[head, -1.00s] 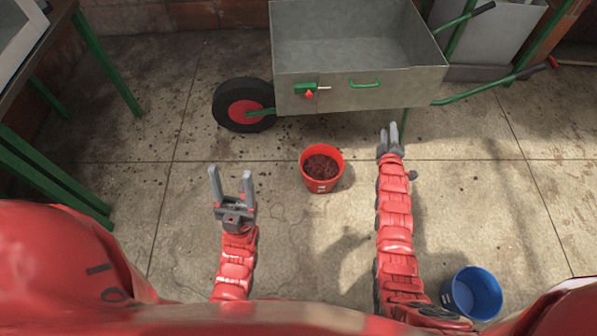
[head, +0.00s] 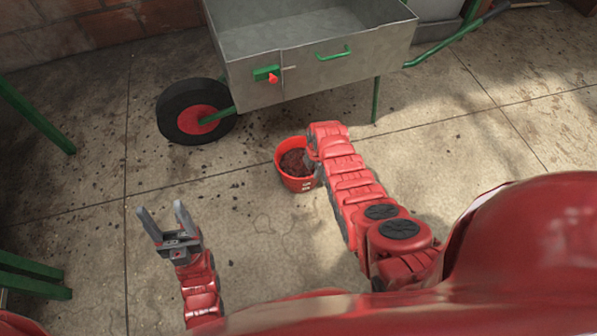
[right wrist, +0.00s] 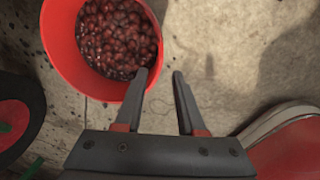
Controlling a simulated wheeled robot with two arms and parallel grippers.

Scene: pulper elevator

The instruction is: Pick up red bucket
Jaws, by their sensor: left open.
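The red bucket (head: 297,184) stands upright on the concrete floor in front of the wheelbarrow. It is filled with dark red berries (right wrist: 118,38). In the right wrist view the bucket (right wrist: 62,50) is at the upper left. My right gripper (right wrist: 160,74) is open and empty at the bucket's right side. One finger overlaps the rim in the picture, and the other is outside it; I cannot tell whether either touches. In the head view my right arm hides most of that gripper. My left gripper (head: 162,222) is open and empty, left of and nearer than the bucket.
A grey metal wheelbarrow (head: 310,70) stands close behind the bucket. Its black wheel (head: 170,112) is to the bucket's left and its green leg (head: 376,100) to the right. Green table legs (head: 35,115) are at the left edge.

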